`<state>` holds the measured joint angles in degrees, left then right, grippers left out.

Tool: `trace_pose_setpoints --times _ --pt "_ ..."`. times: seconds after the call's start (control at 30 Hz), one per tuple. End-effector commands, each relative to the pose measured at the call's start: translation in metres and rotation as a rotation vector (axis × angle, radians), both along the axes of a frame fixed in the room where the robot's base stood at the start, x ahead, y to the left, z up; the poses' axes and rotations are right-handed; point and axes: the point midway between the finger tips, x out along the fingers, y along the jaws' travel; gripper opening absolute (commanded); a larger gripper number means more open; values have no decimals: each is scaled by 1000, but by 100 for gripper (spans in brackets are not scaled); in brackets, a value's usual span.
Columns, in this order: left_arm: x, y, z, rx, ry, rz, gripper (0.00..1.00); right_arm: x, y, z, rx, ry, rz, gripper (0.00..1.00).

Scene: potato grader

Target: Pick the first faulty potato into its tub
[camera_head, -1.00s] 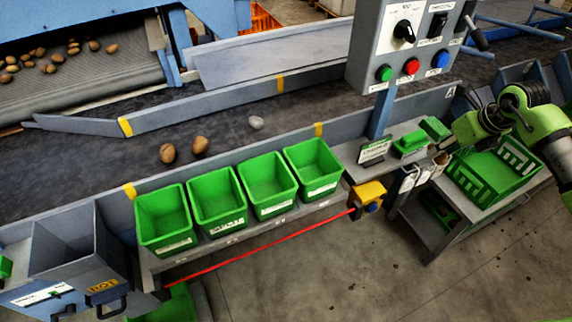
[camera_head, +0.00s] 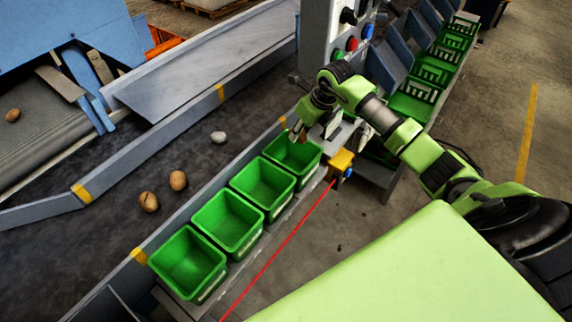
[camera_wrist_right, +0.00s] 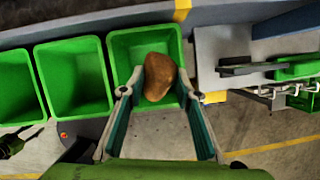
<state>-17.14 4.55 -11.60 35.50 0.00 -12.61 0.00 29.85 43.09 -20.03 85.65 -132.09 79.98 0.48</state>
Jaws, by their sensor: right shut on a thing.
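My right gripper (camera_head: 302,128) is shut on a brown potato (camera_wrist_right: 158,76), which shows between the two fingertips in the right wrist view. It holds the potato above the green tub nearest the control post (camera_head: 308,168), and that tub (camera_wrist_right: 116,46) lies behind the potato in the wrist view. Any fault on the potato cannot be made out. Three more green tubs stand in the same row: one (camera_head: 286,196), another (camera_head: 252,241), and the last (camera_head: 207,283). My left gripper is not in view.
Two brown potatoes (camera_head: 178,180) and a pale grey lump (camera_head: 217,137) lie on the dark belt (camera_head: 95,235). The control post (camera_head: 318,35) stands close behind my right gripper. A red cord (camera_head: 270,255) runs in front of the tubs from a yellow switch (camera_head: 341,161).

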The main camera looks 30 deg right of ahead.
Motion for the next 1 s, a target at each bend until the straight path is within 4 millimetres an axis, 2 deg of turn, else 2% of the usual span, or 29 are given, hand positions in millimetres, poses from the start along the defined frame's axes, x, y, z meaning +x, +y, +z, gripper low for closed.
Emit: trace_pose_setpoints --times 0.17,0.4,0.77,0.8,0.87,1.0 --pt "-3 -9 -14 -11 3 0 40 0 1 -22 1 0 2 8" --pt "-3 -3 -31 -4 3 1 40 0 1 -49 2 -1 1 8" --pt "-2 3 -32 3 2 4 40 0 0 -53 1 -2 1 8" --pt "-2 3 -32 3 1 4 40 0 0 -53 1 -2 1 35" --pt "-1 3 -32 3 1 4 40 0 1 -53 1 -1 1 50" --pt "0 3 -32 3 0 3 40 0 1 -54 1 -1 1 50"
